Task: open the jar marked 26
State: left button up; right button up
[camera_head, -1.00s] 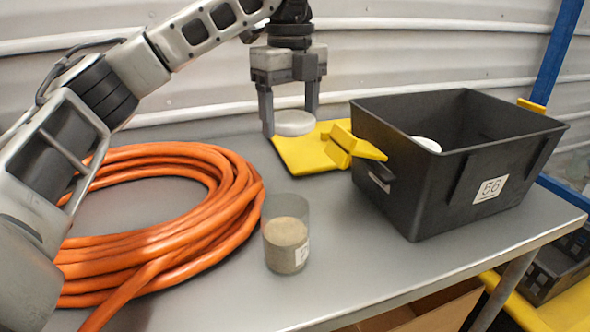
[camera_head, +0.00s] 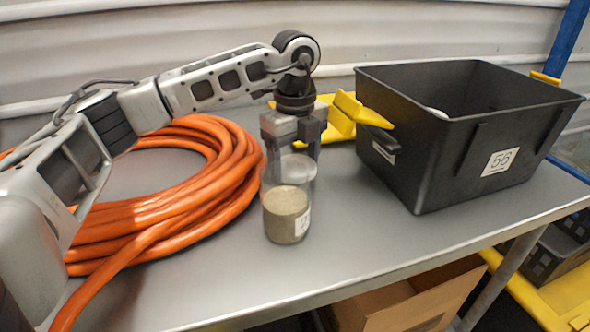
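The jar (camera_head: 286,214) is a clear cylinder with grey-brown granules in its lower part and a white label, partly turned away, at its right side. It stands upright on the table, and its top has no lid on it. My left gripper (camera_head: 294,165) points down just behind the jar's upper part. Its fingers are around a pale round lid (camera_head: 300,167), which shows partly through the clear jar wall. The lid's underside is hidden, so I cannot tell whether it touches the table. My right gripper is out of view.
A coil of orange hose (camera_head: 225,180) lies left of the jar. The table (camera_head: 370,250) is clear in front and right of the jar.

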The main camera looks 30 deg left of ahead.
pick_arm(q)
jog(key=shift+f, duration=1.05)
jog(key=shift+f, duration=0.15)
jog(key=o, duration=1.1)
notch_tip(320, 180, up, 12)
jog(key=shift+r, duration=0.25)
